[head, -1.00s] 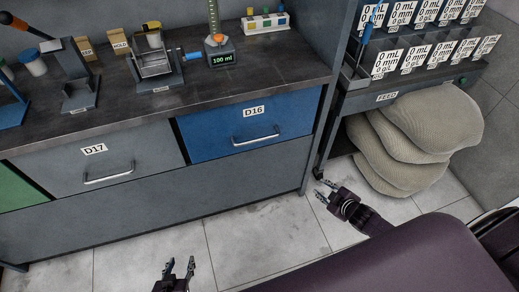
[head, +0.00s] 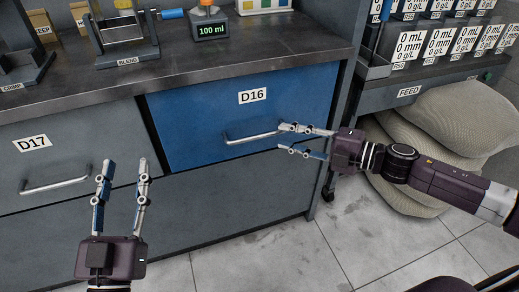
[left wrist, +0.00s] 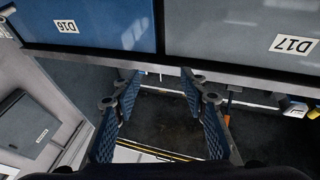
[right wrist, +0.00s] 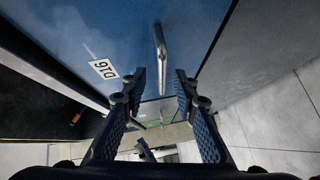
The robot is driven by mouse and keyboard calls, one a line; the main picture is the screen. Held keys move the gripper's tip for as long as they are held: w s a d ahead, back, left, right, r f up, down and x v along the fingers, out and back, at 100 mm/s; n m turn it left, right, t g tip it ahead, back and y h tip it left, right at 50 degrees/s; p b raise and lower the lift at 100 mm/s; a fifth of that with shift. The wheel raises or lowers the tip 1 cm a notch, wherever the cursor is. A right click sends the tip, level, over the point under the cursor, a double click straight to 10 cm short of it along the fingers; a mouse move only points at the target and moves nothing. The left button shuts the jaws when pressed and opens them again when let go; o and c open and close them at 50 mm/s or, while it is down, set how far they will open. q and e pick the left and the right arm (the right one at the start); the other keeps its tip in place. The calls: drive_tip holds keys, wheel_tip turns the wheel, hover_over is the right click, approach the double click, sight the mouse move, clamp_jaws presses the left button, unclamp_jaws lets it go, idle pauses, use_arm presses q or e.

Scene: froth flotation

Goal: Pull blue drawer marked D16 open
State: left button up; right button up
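The blue drawer D16 (head: 205,110) is closed in the grey cabinet, with a white D16 label (head: 253,96) and a metal bar handle (head: 252,138). My right gripper (head: 283,139) is open at the right end of this handle, its fingers pointing left, one above and one below the handle's level. In the right wrist view the handle (right wrist: 160,48) shows ahead between the open fingers (right wrist: 161,80), not gripped. The left wrist view also shows drawer D16 (left wrist: 95,20).
Grey drawer D17 (head: 70,150) with its handle (head: 55,185) is closed at the left. A scale reading 100 ml (head: 210,30) and a BLEND stand (head: 127,50) are on the counter. The FEED shelf (head: 420,92) and stacked sacks (head: 440,130) stand at the right. The floor in front is clear.

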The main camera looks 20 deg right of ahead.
sight(258, 135)
drive_tip(key=shift+w+a+f+n+g+y, duration=0.1)
drive_tip(key=shift+a+n, duration=0.1)
drive_tip(key=shift+a, duration=0.45)
drive_tip(key=shift+w+a+r+n+g+y, duration=0.1)
drive_tip(key=shift+a+n, duration=0.1)
drive_tip(key=shift+a, duration=0.4)
drive_tip(key=shift+w+a+f+n+g+y, duration=0.1)
drive_tip(key=shift+a+n, duration=0.1)
drive_tip(key=shift+a, duration=0.45)
drive_tip(key=x, duration=0.4)
use_arm(q)
drive_tip(key=shift+a+f, duration=0.2)
drive_tip(key=shift+f, duration=0.2)
use_arm(e)
drive_tip(key=shift+w+a+f, duration=0.2)
drive_tip(key=shift+w+a, duration=0.1)
drive_tip(key=shift+a, duration=0.05)
use_arm(q)
drive_tip(key=shift+g, duration=0.3)
use_arm(e)
clamp_jaws()
use_arm(q)
drive_tip(key=shift+r, duration=0.1)
